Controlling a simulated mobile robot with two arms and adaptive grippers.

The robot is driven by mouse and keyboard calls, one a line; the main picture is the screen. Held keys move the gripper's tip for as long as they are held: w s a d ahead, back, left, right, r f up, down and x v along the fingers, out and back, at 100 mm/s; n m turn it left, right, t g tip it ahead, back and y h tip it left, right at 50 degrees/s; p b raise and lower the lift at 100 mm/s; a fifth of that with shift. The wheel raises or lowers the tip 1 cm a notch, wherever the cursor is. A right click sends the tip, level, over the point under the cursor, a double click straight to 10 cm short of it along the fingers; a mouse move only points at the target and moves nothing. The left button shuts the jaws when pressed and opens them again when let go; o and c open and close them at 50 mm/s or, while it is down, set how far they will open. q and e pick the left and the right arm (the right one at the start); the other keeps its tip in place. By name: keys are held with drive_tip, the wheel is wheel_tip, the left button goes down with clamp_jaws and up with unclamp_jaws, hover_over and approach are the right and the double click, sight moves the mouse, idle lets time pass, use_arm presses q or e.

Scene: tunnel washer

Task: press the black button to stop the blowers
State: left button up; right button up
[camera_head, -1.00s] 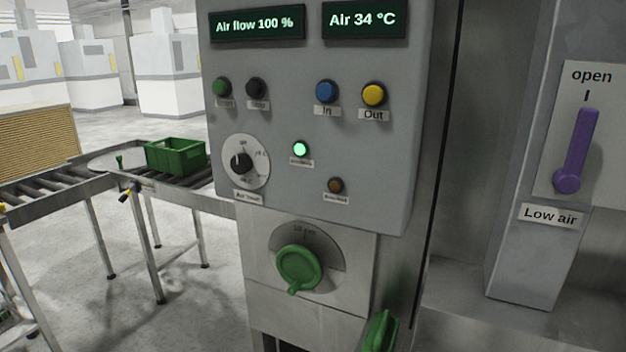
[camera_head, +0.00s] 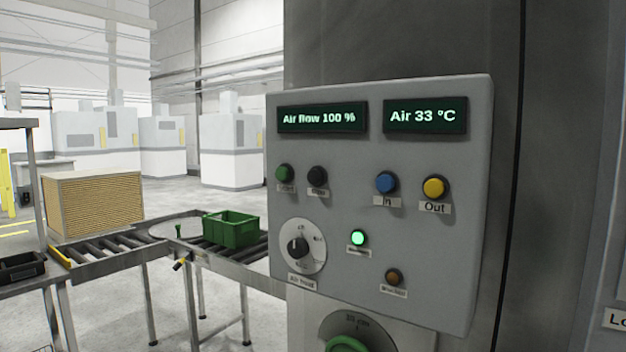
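The black button (camera_head: 318,176) sits in the upper left of the grey control panel (camera_head: 440,270), just right of the green button (camera_head: 285,173). The label under it is blurred. The left display (camera_head: 322,117) reads "Air flow 100 %" and the right display (camera_head: 425,115) reads "Air 33 °C". A green lamp (camera_head: 358,238) is lit on the panel. Neither of my grippers is in view.
A blue button (camera_head: 386,182) and a yellow button (camera_head: 435,187) are right of the black one. An air heat dial (camera_head: 302,247) and a dark brown lamp (camera_head: 393,277) are lower. A roller conveyor (camera_head: 100,245) with a green crate (camera_head: 231,230) stands left of the panel.

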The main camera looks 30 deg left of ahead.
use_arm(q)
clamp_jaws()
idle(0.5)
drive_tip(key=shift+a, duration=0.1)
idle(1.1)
